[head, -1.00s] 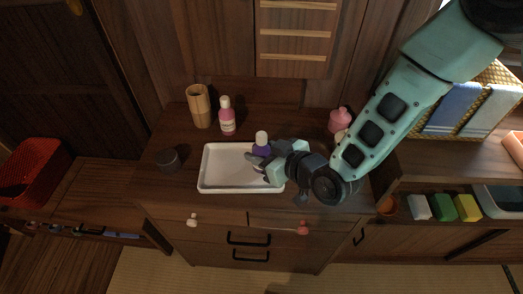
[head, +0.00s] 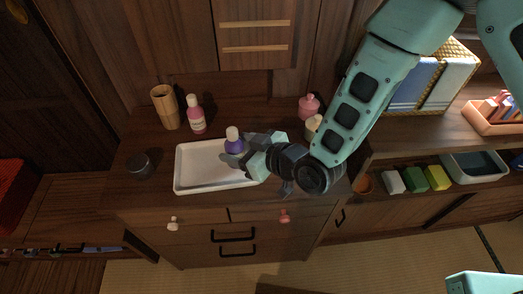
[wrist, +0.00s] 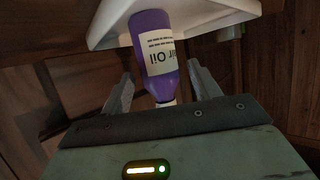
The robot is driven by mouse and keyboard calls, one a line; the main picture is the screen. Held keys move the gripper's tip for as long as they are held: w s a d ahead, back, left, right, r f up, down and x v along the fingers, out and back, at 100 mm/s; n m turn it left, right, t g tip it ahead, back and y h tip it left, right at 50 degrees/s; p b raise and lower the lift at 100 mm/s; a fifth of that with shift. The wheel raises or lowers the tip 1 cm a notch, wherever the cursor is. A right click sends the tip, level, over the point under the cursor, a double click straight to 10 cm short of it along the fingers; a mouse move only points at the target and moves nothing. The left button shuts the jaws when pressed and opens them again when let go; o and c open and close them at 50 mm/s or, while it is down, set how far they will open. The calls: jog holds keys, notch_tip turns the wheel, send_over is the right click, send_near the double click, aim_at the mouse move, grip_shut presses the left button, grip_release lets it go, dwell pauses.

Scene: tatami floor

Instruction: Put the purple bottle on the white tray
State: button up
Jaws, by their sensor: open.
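The purple bottle (head: 235,145) with a white cap stands upright at the right part of the white tray (head: 190,184), near its back edge. In the wrist view the bottle (wrist: 154,50) shows its "Oil" label, with its base against the tray (wrist: 104,28). My gripper (head: 250,156) is at the bottle's right side in the head view. In the wrist view my gripper (wrist: 160,88) has its two fingers spread wide, one on each side of the bottle, with gaps between. The bottle's lower right side is partly hidden in the head view.
A pink bottle (head: 196,115) and a wooden cup (head: 164,106) stand behind the tray. A dark round jar (head: 138,165) is to its left. A pink pot (head: 309,106) and a pale jar (head: 313,126) stand behind my arm. The cabinet's front edge is close before the tray.

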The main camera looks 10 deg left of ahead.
jog(key=v, duration=1)
jog(key=s+d+r+m+g+h, duration=0.2)
jog(key=s+d+r+h, duration=0.3)
jog(key=d, duration=0.3)
jog(key=s+d+r+m+g+h, duration=0.3)
jog(key=s+d+r+h, duration=0.3)
jog(key=d, duration=0.3)
jog(key=shift+s+d+r+g+h, duration=0.2)
jog(key=shift+s+d+g+h, duration=0.1)
jog(key=shift+s+g, duration=0.3)
